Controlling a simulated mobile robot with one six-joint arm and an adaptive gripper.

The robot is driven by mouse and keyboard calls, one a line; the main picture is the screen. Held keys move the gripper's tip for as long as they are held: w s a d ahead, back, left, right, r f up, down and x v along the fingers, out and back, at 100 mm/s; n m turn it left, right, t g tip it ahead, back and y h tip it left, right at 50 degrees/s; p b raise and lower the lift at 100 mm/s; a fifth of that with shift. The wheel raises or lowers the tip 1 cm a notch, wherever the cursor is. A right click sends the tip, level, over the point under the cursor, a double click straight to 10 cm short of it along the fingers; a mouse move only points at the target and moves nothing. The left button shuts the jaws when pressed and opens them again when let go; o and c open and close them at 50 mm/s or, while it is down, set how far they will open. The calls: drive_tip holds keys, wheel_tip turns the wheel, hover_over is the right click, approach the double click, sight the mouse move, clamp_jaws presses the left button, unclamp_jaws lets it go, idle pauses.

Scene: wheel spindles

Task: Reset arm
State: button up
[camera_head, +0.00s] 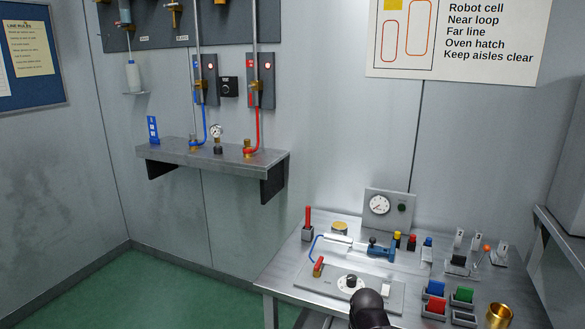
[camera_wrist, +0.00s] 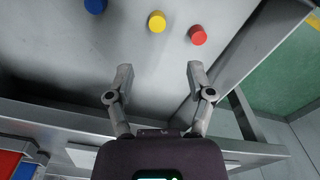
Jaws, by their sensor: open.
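My gripper (camera_wrist: 160,74) shows in the wrist view with its two fingers spread wide apart. Nothing is between the fingers. Beyond the fingertips are a blue round piece (camera_wrist: 95,5), a yellow round piece (camera_wrist: 157,21) and a red round piece (camera_wrist: 198,35) on a pale grey surface, all apart from the fingers. In the head view a dark rounded part, which looks like my arm, rises at the bottom edge in front of the metal bench (camera_head: 284,272). The gripper cannot be made out there.
A wall shelf (camera_head: 215,156) with blue and red hoses is at the left. Green floor (camera_head: 150,290) is clear.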

wheel_tip(320, 180, up, 20)
drive_tip(key=p, duration=1.9)
idle(0.6)
